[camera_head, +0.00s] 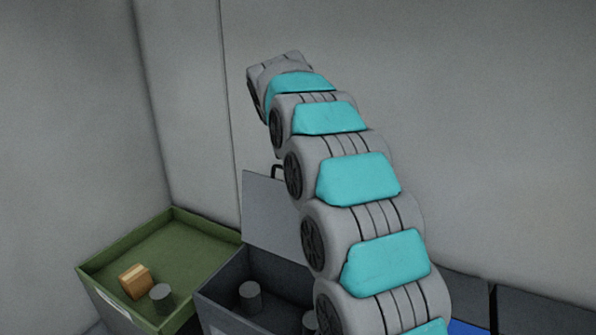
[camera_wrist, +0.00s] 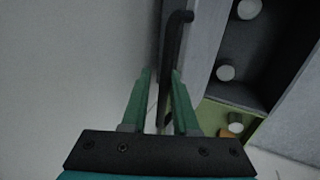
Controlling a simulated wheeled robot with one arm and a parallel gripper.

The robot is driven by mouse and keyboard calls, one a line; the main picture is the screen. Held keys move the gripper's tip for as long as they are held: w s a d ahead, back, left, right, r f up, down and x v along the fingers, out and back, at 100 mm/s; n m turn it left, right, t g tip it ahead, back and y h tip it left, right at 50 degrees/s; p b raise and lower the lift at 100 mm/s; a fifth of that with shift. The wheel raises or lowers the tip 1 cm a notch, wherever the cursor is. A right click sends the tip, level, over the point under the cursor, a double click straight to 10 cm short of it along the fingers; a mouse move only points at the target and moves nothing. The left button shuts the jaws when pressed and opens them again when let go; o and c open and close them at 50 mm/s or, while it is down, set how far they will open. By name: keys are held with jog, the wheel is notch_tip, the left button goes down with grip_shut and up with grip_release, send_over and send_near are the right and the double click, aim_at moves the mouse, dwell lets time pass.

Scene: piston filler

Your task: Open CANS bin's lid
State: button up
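A dark grey bin (camera_head: 215,296) stands low in the middle of the head view with grey cylinders inside; I cannot read a CANS label on it. Its grey lid (camera_head: 268,212) stands raised at the back, near the wall, with a black handle (camera_head: 277,170) at its top edge. In the wrist view the black handle (camera_wrist: 171,65) runs between the two green fingers of my gripper (camera_wrist: 161,75). The fingers are apart, with a gap showing on the left of the handle. The gripper itself does not show in the head view.
A green bin (camera_head: 190,250) stands to the left, holding a tan block (camera_head: 135,281) and a grey cylinder (camera_head: 161,297). More dark bin lids (camera_head: 540,312) and a blue patch (camera_head: 466,328) show at lower right. Grey walls close in behind and left.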

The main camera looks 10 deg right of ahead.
jog(key=shift+f, duration=0.25)
jog(key=v, duration=0.8)
jog(key=shift+r, duration=0.15)
jog(key=s+d+f+m+g+y, duration=0.1)
jog(key=s+f, duration=0.6)
jog(key=s, duration=0.9)
jog(key=s+d+f+m+g+y, duration=0.1)
jog(key=s+f+m, duration=0.5)
jog(key=s, duration=0.9)
jog(key=s+d+f+m+g+y, duration=0.1)
jog(key=s+f, duration=0.7)
jog(key=s, duration=0.8)
jog(key=d+m+g, duration=0.1)
jog(key=m+g, duration=0.1)
jog(key=shift+s+d+g, duration=0.2)
jog(key=shift+s+g, duration=0.1)
jog(key=shift+g, duration=0.1)
